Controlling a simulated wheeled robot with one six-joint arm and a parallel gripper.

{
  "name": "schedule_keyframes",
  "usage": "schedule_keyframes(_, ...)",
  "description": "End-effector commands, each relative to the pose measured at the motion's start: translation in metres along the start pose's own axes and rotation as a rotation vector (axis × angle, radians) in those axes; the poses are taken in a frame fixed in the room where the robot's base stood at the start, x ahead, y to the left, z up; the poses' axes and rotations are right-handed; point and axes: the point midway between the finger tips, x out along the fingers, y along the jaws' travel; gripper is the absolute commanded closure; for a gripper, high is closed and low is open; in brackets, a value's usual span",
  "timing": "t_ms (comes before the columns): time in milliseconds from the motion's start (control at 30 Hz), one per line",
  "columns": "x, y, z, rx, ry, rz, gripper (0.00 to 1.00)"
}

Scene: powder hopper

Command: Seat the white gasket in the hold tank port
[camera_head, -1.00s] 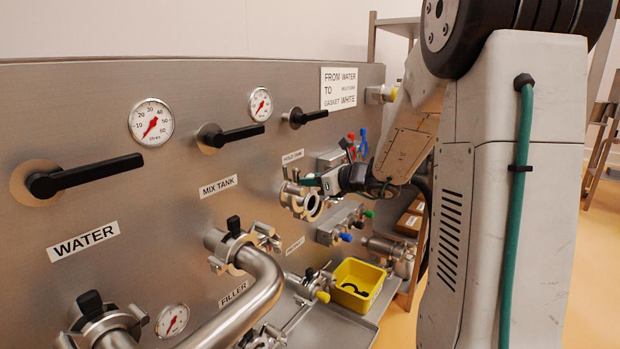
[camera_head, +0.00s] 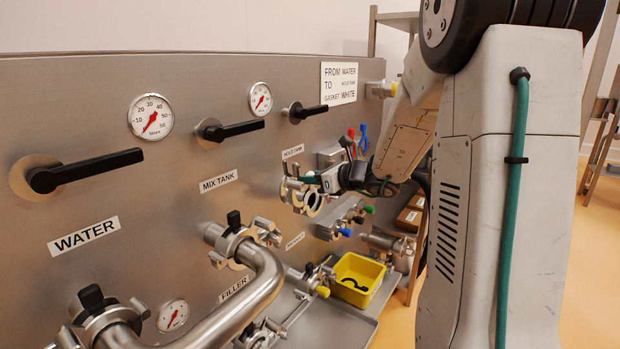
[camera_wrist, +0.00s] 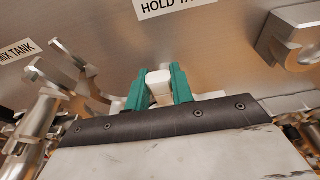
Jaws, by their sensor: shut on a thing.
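The hold tank port (camera_head: 297,192) is on the steel panel under the HOLD TANK label (camera_head: 293,151), with its clamp swung open. My gripper (camera_head: 309,179) is right at the front of this port in the head view. In the wrist view, the green fingers of my gripper (camera_wrist: 156,88) are shut on a white piece, the white gasket (camera_wrist: 159,86). Only its part between the fingers shows clearly; the rest is hidden behind the gripper body. Open clamp parts (camera_wrist: 78,68) stand to the left in the wrist view. I cannot tell whether the gasket touches the port face.
A sign (camera_head: 339,83) names water, hold tank and white gasket. A bent steel pipe (camera_head: 262,285) runs in front below the mix tank port. A yellow bin (camera_head: 374,271) with a dark ring stands on the tray. Black valve handles (camera_head: 85,171) stick out above.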

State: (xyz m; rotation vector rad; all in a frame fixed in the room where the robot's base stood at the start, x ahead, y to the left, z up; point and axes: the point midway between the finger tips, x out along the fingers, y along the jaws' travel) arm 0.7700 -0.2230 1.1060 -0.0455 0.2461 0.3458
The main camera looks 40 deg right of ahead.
Motion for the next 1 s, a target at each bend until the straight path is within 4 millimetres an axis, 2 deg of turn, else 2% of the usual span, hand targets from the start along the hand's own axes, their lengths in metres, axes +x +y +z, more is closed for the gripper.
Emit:
schedule_keyframes(33,0.001,0.000,-0.001,0.001,0.002,0.000,0.91)
schedule_keyframes(67,0.001,0.000,-0.001,0.001,0.002,0.000,0.74)
schedule_keyframes(100,0.001,0.000,-0.001,0.001,0.002,0.000,0.63)
schedule_keyframes(133,0.001,0.000,-0.001,0.001,0.002,0.000,0.55)
schedule_keyframes(167,0.001,0.000,-0.001,0.001,0.002,0.000,0.51)
schedule_keyframes(500,-0.005,0.000,0.000,0.000,0.001,-0.001,0.51)
schedule_keyframes(800,-0.053,-0.001,0.000,0.000,0.000,-0.004,0.51)
schedule_keyframes(1000,-0.074,0.000,-0.001,0.000,0.002,-0.001,0.51)
